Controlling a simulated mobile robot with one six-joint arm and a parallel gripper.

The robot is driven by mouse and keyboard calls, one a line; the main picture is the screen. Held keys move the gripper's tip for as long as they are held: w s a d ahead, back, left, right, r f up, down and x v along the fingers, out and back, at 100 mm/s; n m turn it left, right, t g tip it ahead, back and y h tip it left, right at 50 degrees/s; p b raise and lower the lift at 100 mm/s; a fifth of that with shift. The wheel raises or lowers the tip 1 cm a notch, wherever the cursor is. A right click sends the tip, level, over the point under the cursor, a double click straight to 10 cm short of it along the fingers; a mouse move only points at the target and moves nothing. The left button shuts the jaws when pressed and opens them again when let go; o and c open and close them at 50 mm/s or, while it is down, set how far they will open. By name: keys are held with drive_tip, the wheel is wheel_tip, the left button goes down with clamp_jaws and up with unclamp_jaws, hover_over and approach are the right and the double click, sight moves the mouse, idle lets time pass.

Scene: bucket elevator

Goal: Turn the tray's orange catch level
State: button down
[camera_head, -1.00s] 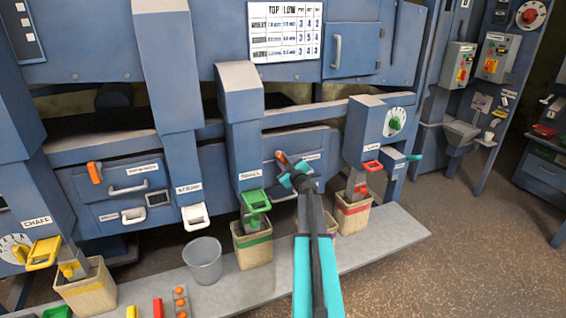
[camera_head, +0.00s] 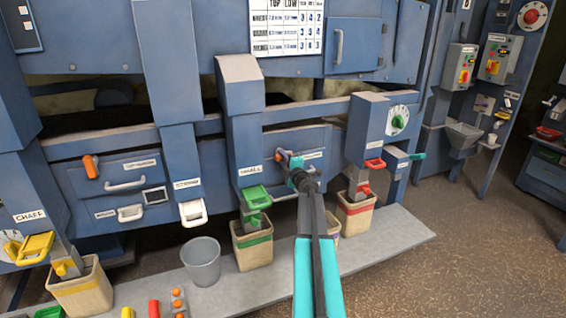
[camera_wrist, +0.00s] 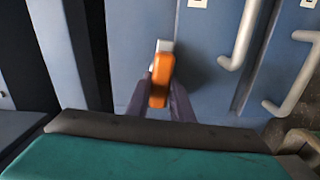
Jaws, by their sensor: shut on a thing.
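The orange catch (camera_wrist: 161,80) is on a blue panel in the wrist view, with a pale grey piece at its far end. My gripper (camera_wrist: 158,102) is shut on it, one dark finger on either side. In the head view the catch (camera_head: 280,155) shows only in part behind my gripper (camera_head: 290,163), at the left end of a blue tray front (camera_head: 312,139). The gripper hides much of the tray front and its handle. How far the catch is tilted from level I cannot tell.
Another orange catch (camera_head: 90,166) sits on a drawer at the left. A green-handled spout (camera_head: 256,195) and a red-handled spout (camera_head: 374,163) flank my arm, with bins below. A grey bucket (camera_head: 201,262) stands on the ledge. The floor at right is clear.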

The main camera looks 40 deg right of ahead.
drive_tip(key=shift+f+n, duration=0.1)
drive_tip(key=shift+n, duration=0.5)
drive_tip(key=c, duration=1.6)
unclamp_jaws()
drive_tip(key=shift+o, duration=0.2)
drive_tip(key=shift+s, duration=0.1)
drive_tip(key=b+v, duration=0.2)
drive_tip(key=v, duration=1.1)
drive_tip(key=shift+s, duration=0.35)
drive_tip(key=shift+a, duration=0.15)
